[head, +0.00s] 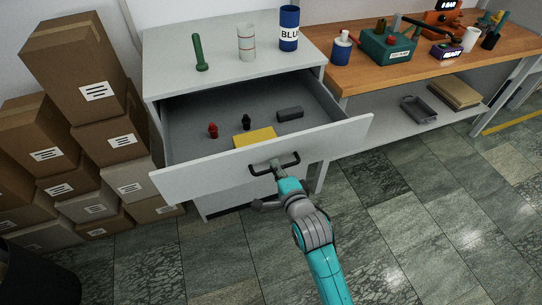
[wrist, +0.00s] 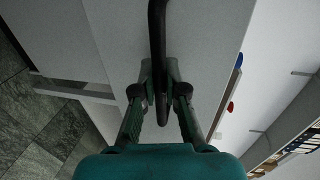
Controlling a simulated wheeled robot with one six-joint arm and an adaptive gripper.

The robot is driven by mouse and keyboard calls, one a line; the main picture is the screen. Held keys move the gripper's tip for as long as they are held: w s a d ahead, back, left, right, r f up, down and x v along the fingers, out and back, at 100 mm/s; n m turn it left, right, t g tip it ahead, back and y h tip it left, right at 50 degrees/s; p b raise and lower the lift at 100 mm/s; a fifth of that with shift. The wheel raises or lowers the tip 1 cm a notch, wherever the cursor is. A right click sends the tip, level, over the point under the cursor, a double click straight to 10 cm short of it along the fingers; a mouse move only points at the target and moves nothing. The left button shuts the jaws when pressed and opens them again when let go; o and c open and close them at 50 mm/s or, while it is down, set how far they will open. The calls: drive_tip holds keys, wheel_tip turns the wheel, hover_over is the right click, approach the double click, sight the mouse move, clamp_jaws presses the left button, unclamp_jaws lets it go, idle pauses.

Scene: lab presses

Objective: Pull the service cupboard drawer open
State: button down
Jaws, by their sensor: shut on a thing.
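The service cupboard (head: 222,80) is light grey, and its top drawer (head: 212,178) stands well open toward me. A dark bar handle (head: 289,160) runs along the drawer front. In the wrist view the handle (wrist: 157,35) runs down between the two fingers of my gripper (wrist: 160,88). Inside the drawer are a yellow block (head: 254,138), a red piece (head: 213,130), a small black piece (head: 246,122) and a dark grey block (head: 290,114).
A green tool (head: 200,54), a pale striped cup (head: 246,43) and a blue can (head: 289,28) stand on the cupboard top. Cardboard boxes (head: 97,92) are stacked at left. A wooden bench (head: 425,66) with tools stands at right. Tiled floor (head: 420,200) is clear in front.

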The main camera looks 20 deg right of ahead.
drive_tip(key=shift+v, duration=0.85)
drive_tip(key=shift+f, duration=0.25)
drive_tip(key=c, duration=1.2)
unclamp_jaws()
drive_tip(key=v, duration=1.2)
